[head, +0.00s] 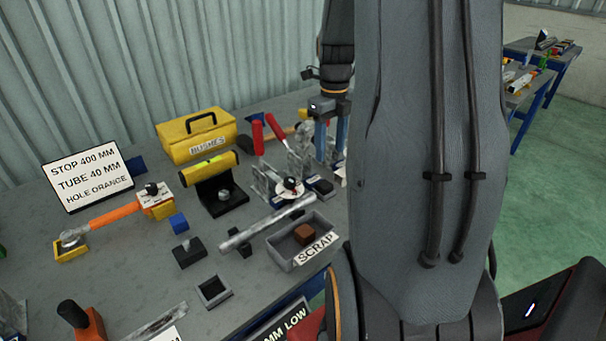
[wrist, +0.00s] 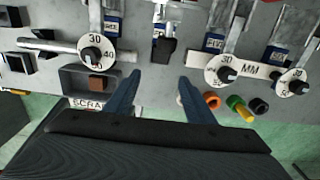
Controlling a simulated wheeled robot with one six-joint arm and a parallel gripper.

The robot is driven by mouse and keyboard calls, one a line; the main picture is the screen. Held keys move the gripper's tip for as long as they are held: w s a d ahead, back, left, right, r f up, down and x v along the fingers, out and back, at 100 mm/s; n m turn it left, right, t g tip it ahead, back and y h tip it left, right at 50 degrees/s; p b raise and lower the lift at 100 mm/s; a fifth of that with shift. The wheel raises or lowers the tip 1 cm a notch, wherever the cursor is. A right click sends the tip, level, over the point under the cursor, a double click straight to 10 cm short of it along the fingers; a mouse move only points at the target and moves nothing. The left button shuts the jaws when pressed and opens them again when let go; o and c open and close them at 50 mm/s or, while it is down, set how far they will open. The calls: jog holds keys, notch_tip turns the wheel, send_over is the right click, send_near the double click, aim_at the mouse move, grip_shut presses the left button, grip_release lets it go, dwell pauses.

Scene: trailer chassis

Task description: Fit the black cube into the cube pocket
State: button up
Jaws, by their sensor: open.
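A small black block (wrist: 164,50), which looks like the black cube, stands on the bench ahead of my fingertips in the wrist view. In the head view a dark block (head: 321,187) shows beside the clamp fixture, partly near my arm. My gripper (wrist: 159,78) is open and empty, with its two blue fingers spread apart and the block beyond the gap between them. In the head view the gripper (head: 331,140) points down at the bench's right part, half hidden by my arm. A square, open-topped dark pocket (head: 213,291) sits empty near the bench's front.
A grey SCRAP tray (head: 285,262) holding a brown cube (head: 304,235) stands between the pocket and the dark block. A metal tube (head: 267,223) lies behind it. Clamps with red handles (head: 277,135) and a yellow BUSHES box (head: 196,136) stand farther back.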

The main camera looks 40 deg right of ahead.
jog(key=a+n, duration=0.5)
jog(key=s+a+n, duration=0.1)
jog(key=a+n, duration=0.9)
jog(key=n, duration=0.1)
jog(key=shift+s+a+f, duration=0.25)
jog(key=shift+s+f, duration=0.05)
jog(key=shift+f, duration=0.05)
jog(key=s+a+n, duration=0.4)
jog(key=a+n, duration=0.2)
jog(key=n, duration=0.3)
jog(key=s+a+f+n+t, duration=0.1)
jog(key=s+a+n, duration=0.2)
jog(key=a+n, duration=0.4)
jog(key=n, duration=0.3)
jog(key=shift+s+f, duration=0.3)
jog(key=shift+s, duration=0.05)
